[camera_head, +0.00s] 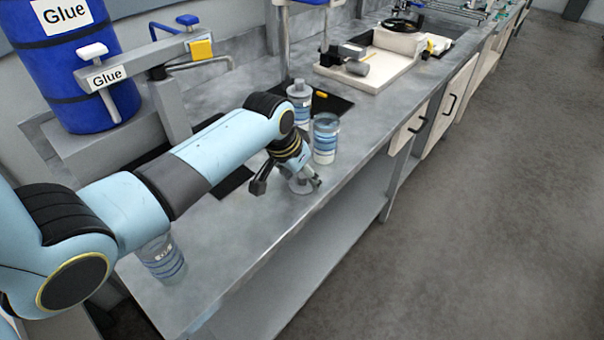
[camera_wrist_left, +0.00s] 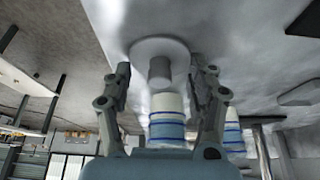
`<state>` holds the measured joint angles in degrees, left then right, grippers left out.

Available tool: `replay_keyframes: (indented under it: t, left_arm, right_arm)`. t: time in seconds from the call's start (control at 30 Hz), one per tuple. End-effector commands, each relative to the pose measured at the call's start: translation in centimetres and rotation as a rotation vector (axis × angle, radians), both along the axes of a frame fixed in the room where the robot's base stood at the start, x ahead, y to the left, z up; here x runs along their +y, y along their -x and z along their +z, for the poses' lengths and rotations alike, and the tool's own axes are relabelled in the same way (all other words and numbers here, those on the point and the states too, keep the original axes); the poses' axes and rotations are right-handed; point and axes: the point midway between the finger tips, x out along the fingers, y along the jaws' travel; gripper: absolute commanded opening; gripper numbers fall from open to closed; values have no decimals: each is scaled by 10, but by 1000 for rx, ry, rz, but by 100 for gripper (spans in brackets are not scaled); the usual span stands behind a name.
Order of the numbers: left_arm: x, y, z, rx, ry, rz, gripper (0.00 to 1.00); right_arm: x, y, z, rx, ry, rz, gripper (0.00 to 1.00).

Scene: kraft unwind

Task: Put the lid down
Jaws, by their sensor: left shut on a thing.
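My left gripper (camera_head: 288,184) is low over the front part of the grey counter, shut on a grey lid (camera_head: 301,186). In the left wrist view the lid is a round disc with a knob (camera_wrist_left: 159,72), between the fingers of the left gripper (camera_wrist_left: 163,80). The lid is at or just above the counter top; I cannot tell whether it touches. An open-looking clear container with blue bands (camera_head: 325,140) stands just behind the gripper. A similar banded container with a grey top (camera_head: 299,100) stands behind that. My right gripper is not in view.
Another banded container (camera_head: 162,260) stands at the near end of the counter (camera_head: 235,235), beneath my left arm. A blue glue drum (camera_head: 78,75) with a tap stands at the left. A pale tray station (camera_head: 385,68) is farther along. The counter's front edge is close to the gripper.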

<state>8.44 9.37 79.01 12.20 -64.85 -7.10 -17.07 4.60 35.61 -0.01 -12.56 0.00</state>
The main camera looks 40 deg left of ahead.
Motion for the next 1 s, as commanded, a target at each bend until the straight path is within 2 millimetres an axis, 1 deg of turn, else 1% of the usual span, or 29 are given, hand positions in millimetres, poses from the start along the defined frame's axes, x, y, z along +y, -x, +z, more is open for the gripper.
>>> replay_keyframes:
  t: [0.07,0.1,0.27,0.57,0.67,0.77,1.0]
  left_arm:
    - [-1,2,-6,6,2,0,42]
    - [-1,3,-7,7,3,0,61]
    - [-1,4,-8,10,3,1,82]
    - [0,4,-6,11,2,1,82]
    - [0,3,1,8,2,1,82]
    - [0,7,14,5,1,1,82]
    - [2,28,66,3,0,-1,82]
  right_arm:
    - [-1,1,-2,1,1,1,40]
    - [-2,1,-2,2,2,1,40]
    - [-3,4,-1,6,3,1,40]
    - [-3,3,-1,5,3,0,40]
    - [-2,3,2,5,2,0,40]
    - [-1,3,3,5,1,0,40]
    - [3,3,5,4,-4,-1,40]
